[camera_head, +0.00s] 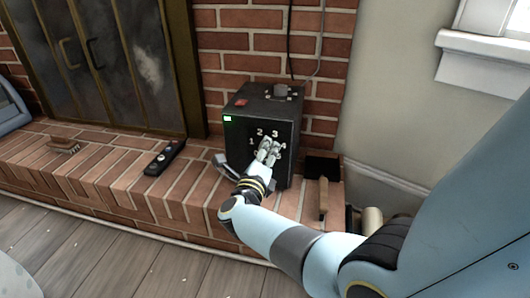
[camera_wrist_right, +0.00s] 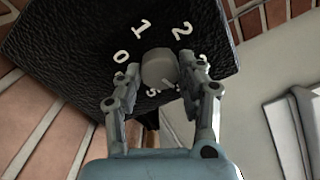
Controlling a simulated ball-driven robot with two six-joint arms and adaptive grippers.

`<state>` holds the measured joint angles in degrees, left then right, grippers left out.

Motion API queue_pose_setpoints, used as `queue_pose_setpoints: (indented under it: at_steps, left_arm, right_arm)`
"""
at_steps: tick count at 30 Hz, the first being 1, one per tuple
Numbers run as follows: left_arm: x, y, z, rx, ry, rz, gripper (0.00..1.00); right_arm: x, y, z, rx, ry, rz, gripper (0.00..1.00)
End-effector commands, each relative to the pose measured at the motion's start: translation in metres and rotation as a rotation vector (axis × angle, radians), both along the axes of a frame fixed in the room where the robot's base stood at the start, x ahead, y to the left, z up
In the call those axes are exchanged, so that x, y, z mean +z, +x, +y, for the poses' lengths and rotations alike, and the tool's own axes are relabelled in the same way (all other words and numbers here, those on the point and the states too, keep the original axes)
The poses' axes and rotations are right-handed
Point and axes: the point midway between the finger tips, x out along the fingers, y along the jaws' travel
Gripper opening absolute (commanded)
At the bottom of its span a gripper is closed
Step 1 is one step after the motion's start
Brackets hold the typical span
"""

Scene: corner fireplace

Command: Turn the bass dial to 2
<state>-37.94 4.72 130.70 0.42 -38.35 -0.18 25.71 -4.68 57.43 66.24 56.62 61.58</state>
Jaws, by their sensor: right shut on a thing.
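The black box (camera_head: 238,138) with white numbers on its front stands on the brick hearth. My right gripper (camera_head: 268,150) is at the front of this box and covers the dial in the head view. In the right wrist view the round grey bass dial (camera_wrist_right: 159,66) sits between the two fingers, which are shut on it. White numbers 0, 1 and 2 show around the dial, and a 5 is partly visible below it. My left gripper is not in view.
A dark remote-like object (camera_head: 165,157) lies on the brick hearth (camera_head: 110,165), left of the box. A brush-like object (camera_head: 65,147) lies farther left.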

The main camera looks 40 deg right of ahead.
Motion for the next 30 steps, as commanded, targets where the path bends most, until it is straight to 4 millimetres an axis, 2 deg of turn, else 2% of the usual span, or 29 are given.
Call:
queue_pose_setpoints:
  at_steps: [3,30]
  left_arm:
    - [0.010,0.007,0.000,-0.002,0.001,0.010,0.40]
    - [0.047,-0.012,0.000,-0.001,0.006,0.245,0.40]
  right_arm:
    - [0.000,0.000,0.001,0.001,-0.051,0.063,0.07]
    - [0.001,0.000,0.001,0.002,-0.602,0.708,0.07]
